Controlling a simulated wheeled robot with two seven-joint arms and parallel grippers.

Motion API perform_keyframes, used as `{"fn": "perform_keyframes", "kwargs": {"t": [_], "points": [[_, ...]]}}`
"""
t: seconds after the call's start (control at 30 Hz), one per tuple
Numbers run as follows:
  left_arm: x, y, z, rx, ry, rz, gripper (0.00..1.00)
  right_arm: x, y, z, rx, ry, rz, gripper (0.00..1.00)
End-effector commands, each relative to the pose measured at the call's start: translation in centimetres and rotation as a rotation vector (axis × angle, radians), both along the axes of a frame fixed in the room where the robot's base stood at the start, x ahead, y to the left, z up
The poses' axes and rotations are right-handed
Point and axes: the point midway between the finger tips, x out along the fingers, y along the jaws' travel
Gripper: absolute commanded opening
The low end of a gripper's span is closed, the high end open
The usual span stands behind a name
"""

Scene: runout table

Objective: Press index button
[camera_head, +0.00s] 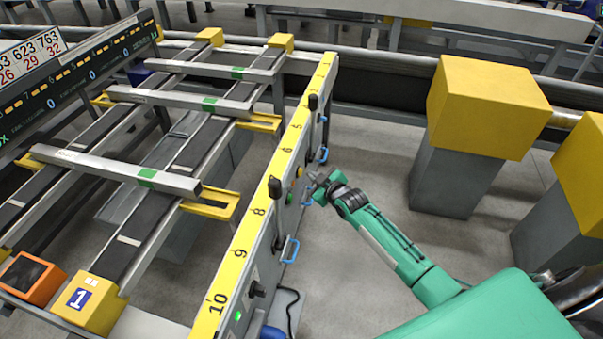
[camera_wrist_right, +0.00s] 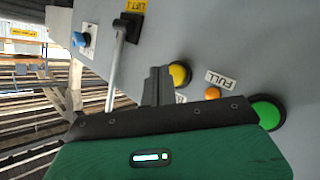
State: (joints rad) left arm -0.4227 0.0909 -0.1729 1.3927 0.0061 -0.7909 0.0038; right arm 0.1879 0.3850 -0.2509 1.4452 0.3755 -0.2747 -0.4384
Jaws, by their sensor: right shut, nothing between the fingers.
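My right gripper (camera_head: 316,184) is shut and empty, beside the outer face of the yellow-topped side rail (camera_head: 262,205) in the head view. In the right wrist view its dark closed fingers (camera_wrist_right: 157,85) point at the grey panel, close to a yellow round button (camera_wrist_right: 179,74). A green round button (camera_wrist_right: 267,114) lies to the right, partly behind my gripper body. A small orange round piece (camera_wrist_right: 212,93) sits between them by a "FULL" label (camera_wrist_right: 220,79). No label reading "index" is legible; one label by the yellow button is mostly hidden. I cannot tell whether the fingertips touch the panel. My left gripper is out of view.
A lever (camera_wrist_right: 118,60) labelled "LIFT 1" and a blue knob (camera_wrist_right: 79,39) stand left of the fingers. Blue handles (camera_head: 290,251) and black knobs (camera_head: 275,188) line the rail. Yellow-topped blocks (camera_head: 485,105) stand right, with open floor between.

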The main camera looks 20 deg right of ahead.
Motion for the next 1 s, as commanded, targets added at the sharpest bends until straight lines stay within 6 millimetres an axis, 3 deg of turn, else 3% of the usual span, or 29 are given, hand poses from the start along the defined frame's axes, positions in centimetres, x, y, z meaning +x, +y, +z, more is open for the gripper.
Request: {"fn": "perform_keyframes", "kwargs": {"t": [1.0], "points": [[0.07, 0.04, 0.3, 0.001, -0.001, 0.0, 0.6, 0.5, 0.69, 0.02, 0.0, 0.0, 0.0, 0.0]]}}
